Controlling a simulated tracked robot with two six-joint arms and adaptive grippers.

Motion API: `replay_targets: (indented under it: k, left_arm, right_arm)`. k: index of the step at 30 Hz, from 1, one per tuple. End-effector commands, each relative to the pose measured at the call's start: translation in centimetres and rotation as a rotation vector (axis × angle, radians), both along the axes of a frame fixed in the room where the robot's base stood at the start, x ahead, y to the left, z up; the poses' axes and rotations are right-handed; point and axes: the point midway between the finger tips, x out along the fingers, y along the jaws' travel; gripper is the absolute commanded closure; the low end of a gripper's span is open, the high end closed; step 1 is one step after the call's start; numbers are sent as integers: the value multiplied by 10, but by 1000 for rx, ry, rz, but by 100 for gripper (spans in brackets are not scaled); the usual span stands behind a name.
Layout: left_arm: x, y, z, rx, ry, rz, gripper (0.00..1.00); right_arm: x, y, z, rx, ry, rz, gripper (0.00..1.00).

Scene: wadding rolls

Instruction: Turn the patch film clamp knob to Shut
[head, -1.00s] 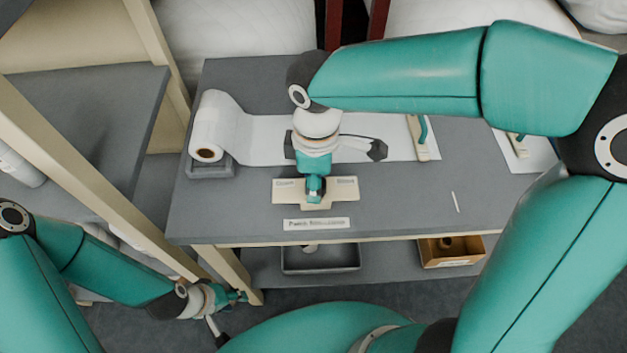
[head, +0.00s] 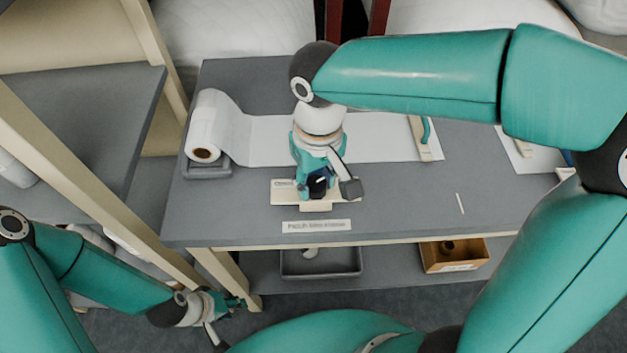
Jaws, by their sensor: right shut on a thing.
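The patch film clamp is a cream base plate (head: 283,197) near the front of the grey table, with a label strip (head: 316,226) in front of it. My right gripper (head: 318,190) points down over the middle of the plate and is shut on the clamp knob, which it mostly hides. The word on the plate's left end is partly visible; the right end is covered by the gripper. The knob's exact angle cannot be told. My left gripper (head: 236,303) hangs low at the left, beside the table leg, away from the clamp; its fingers are too small to read.
A white film roll (head: 207,130) sits in a grey holder (head: 208,170), its sheet running right across the table (head: 400,205). A cream bar with a green handle (head: 420,138) lies across the sheet. A dark tray (head: 320,262) and a brown box (head: 455,254) stand on the lower shelf.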

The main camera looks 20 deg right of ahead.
Motion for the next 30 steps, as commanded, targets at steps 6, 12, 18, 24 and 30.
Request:
replay_targets:
  k: [6, 12, 18, 24, 30]
  left_arm:
    - [0, 0, -4, 0, 0, 0, 60]
    - [0, 0, -6, 0, 0, 0, 60]
    - [0, 0, -6, 0, 0, 0, 60]
    - [0, 0, -6, 0, 0, 0, 60]
    - [0, 0, -6, 0, 0, 0, 60]
  right_arm:
    - [4, 0, 2, 6, -16, -146, 94]
    - [4, 0, 3, 6, -16, -226, 94]
    - [4, 0, 3, 6, -16, -258, 94]
    - [4, 0, 3, 6, -16, -262, 94]
    - [4, 0, 3, 6, -16, -261, 54]
